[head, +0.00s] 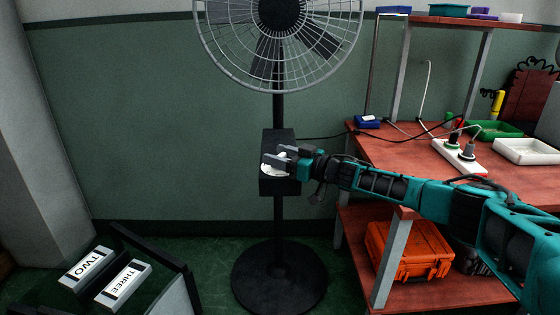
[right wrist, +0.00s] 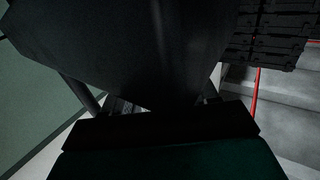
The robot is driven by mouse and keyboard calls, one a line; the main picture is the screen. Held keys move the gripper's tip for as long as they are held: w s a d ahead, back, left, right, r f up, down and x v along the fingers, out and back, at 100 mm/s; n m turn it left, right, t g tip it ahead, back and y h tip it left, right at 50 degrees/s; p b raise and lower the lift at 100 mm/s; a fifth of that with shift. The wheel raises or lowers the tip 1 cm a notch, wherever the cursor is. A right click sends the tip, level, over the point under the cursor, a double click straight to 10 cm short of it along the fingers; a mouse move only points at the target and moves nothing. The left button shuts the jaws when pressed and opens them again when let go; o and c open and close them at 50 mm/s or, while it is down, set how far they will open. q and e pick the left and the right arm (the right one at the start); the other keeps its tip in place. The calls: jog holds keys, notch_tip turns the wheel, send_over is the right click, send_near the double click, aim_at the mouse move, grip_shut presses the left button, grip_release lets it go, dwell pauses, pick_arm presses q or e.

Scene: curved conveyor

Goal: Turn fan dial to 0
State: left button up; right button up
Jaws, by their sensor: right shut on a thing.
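A standing fan (head: 278,45) with a grey wire cage is in the middle of the head view, on a black pole and a round base. A dark control box (head: 281,188) is on its pole, with a pale round dial (head: 272,170) on its front. My right gripper (head: 268,160) reaches in from the right and is shut on the dial, hiding part of it. The dial's marking cannot be read. The right wrist view is dark, mostly filled by a black surface close up. My left gripper is not in view.
A red-brown workbench (head: 400,155) stands at the right, with a power strip (head: 460,155), a white tray (head: 525,151) and a green tray (head: 495,130). An orange case (head: 408,250) is on its lower shelf. Boxes labelled TWO (head: 87,268) and THREE (head: 124,284) are at lower left.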

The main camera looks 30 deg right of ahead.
jog(key=shift+d+f+n+g+y+b, duration=0.15)
jog(key=shift+n+g+y+b, duration=0.25)
jog(key=shift+n+y+b, duration=0.3)
jog(key=n+g+y+b, duration=0.1)
jog(key=g+y+b, duration=0.1)
jog(key=b, duration=0.1)
jog(key=shift+n+y, duration=0.3)
jog(key=shift+n, duration=0.1)
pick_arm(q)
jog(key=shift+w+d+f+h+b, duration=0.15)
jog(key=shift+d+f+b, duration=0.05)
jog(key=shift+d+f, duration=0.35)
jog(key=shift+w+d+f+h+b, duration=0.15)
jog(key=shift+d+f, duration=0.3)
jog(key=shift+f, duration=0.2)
pick_arm(e)
jog(key=shift+r+g, duration=0.2)
jog(key=shift+g, duration=0.1)
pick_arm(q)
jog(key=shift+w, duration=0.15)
pick_arm(e)
jog(key=shift+n, duration=0.3)
jog(key=shift+r, duration=0.1)
jog(key=o, duration=1)
jog(key=shift+y, duration=0.3)
